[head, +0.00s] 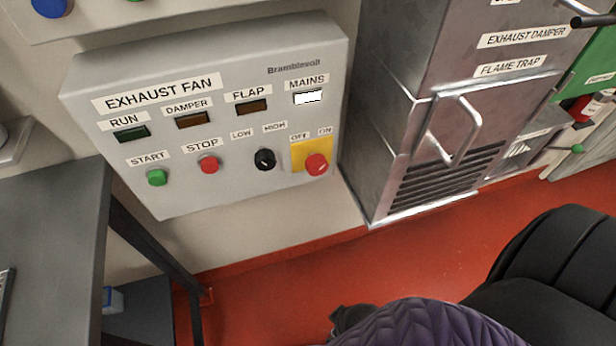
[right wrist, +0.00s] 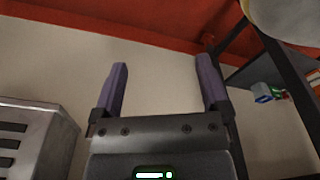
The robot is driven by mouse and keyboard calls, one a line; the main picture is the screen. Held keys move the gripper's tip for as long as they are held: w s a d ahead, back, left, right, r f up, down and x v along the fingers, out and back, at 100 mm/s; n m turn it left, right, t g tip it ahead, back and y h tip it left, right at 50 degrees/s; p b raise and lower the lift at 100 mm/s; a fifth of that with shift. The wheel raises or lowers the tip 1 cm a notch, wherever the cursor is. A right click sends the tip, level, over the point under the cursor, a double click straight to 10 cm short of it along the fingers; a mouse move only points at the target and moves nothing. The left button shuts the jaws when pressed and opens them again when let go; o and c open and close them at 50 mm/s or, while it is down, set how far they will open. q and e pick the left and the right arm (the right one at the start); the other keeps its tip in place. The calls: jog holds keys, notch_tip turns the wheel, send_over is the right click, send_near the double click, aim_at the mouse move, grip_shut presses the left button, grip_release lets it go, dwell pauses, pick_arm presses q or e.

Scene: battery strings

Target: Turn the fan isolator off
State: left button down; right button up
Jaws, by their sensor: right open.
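The exhaust fan panel (head: 225,190) is a grey box on the wall in the head view. At its lower right, the isolator's red knob (head: 317,164) stands out from a yellow plate (head: 299,153), under OFF and ON labels. A small pale mark shows on the knob, but I cannot tell its exact setting. The white MAINS lamp (head: 308,97) above it looks lit. My right gripper (right wrist: 161,62) is open and empty in the right wrist view, its two purple fingers apart. The knob does not show in that view. My left gripper is not in view.
On the panel are a green START button (head: 157,178), a red STOP button (head: 208,165) and a black LOW/HIGH selector (head: 265,159). A metal cabinet (head: 395,110) with a protruding handle (head: 455,130) stands right of it. A dark table (head: 60,230) is at left. Red floor lies below.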

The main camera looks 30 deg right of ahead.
aim_at(319, 170)
jog(key=w+a+r+m+t+y+b, duration=0.3)
jog(key=w+r+m+t, duration=0.25)
jog(key=w+r, duration=0.2)
jog(key=w+a+r+m+t+y+b, duration=0.3)
jog(key=w+r+m+t+y, duration=0.15)
jog(key=w+r+m, duration=0.35)
jog(key=w+d+r+m+t+h, duration=0.1)
jog(key=d+r+m+t+h, duration=0.15)
jog(key=d+m+h, duration=0.55)
jog(key=d+r+m+t+h, duration=0.1)
jog(key=d+m+t+h, duration=0.35)
jog(key=m, duration=0.75)
jog(key=shift+m+g+y, duration=0.3)
jog(key=shift+m+g, duration=0.05)
jog(key=shift+g, duration=0.25)
jog(key=x, duration=0.9)
jog(key=shift+w+d, duration=0.3)
jog(key=shift+w, duration=0.25)
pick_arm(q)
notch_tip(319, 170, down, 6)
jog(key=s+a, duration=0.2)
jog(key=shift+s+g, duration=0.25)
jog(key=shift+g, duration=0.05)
